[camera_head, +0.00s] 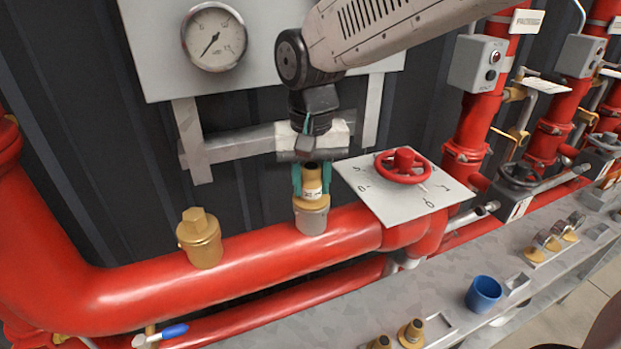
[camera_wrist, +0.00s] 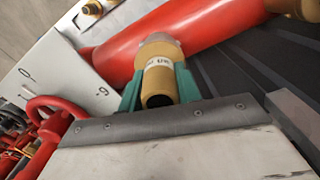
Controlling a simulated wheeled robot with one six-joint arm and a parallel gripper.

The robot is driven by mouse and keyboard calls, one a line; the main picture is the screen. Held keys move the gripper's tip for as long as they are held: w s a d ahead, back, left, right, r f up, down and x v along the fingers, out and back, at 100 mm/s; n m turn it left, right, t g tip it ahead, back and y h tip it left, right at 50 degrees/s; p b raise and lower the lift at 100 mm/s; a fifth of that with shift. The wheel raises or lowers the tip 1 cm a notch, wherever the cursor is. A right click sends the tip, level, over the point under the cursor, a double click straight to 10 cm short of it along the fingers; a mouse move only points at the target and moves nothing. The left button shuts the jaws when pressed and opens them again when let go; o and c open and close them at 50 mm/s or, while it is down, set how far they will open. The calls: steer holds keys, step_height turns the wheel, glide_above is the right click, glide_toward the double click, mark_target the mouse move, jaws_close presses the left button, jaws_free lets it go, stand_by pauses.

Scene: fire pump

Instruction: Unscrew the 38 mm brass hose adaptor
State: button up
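The brass hose adaptor (camera_head: 312,203) stands upright on a grey stub on top of the large red pipe (camera_head: 270,245). It carries a pale printed label, too small to read. It also shows in the wrist view (camera_wrist: 158,78), with its open end toward the camera. My gripper (camera_head: 312,183) is above it, pointing down, with one teal finger on each side. The fingers look closed against its sides in the wrist view (camera_wrist: 160,88). The exact contact faces are hidden.
A brass cap (camera_head: 199,240) with a square top stands on the pipe to the left. A red handwheel (camera_head: 403,166) on a white plate is close on the right. A gauge (camera_head: 214,37) hangs behind. A shelf in front holds a blue cup (camera_head: 483,293) and brass fittings (camera_head: 411,334).

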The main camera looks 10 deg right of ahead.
steer(key=o, duration=0.3)
steer(key=shift+c, duration=1)
steer(key=n, duration=0.6)
steer(key=shift+n, duration=0.4)
steer(key=n, duration=0.4)
steer(key=shift+n, duration=0.9)
